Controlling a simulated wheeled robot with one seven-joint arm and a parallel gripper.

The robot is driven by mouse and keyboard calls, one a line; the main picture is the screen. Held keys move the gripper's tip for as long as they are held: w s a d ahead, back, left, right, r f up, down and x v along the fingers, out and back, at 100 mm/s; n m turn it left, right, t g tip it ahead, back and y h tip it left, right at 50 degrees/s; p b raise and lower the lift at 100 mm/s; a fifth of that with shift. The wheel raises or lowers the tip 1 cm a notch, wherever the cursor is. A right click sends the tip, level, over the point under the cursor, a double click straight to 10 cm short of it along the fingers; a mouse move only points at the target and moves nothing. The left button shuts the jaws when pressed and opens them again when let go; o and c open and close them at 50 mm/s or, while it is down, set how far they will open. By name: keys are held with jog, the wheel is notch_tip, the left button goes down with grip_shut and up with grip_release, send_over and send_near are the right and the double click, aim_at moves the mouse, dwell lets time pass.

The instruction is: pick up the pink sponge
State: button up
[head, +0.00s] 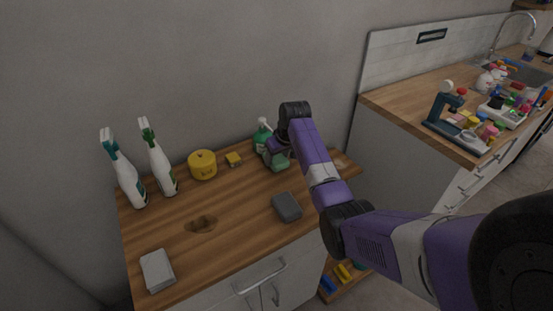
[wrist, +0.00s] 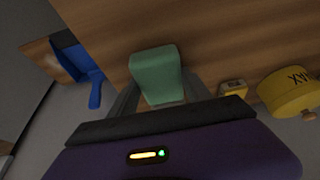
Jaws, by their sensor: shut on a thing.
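My gripper (wrist: 161,98) is shut on a green sponge-like block (wrist: 156,70), with a finger on each side of it in the wrist view. In the head view the green block (head: 279,164) is below my gripper (head: 278,153), at the back right of the wooden counter. I cannot tell whether it touches the counter. No pink sponge shows clearly. A small pink block (head: 490,132) is on the right counter, too small to identify.
The wooden counter (head: 240,220) holds two white spray bottles (head: 160,170), a yellow tin (head: 202,165), a small yellow block (head: 233,159), a dark grey block (head: 287,207) and a light grey block (head: 157,270). A green spray bottle (head: 262,134) stands close behind my gripper. The right counter is crowded.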

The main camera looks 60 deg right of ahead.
aim_at(278, 158)
jog(key=shift+s+r, duration=0.1)
jog(key=shift+r, duration=0.15)
notch_tip(278, 158, up, 6)
jog(key=shift+r+b, duration=0.1)
jog(key=shift+b, duration=0.75)
jog(key=s+a, duration=0.5)
jog(key=s, duration=0.3)
jog(key=s+a+b, duration=0.1)
jog(key=s+a, duration=0.4)
jog(key=s, duration=0.4)
jog(key=shift+a, duration=0.25)
jog(key=shift+w+r, duration=0.1)
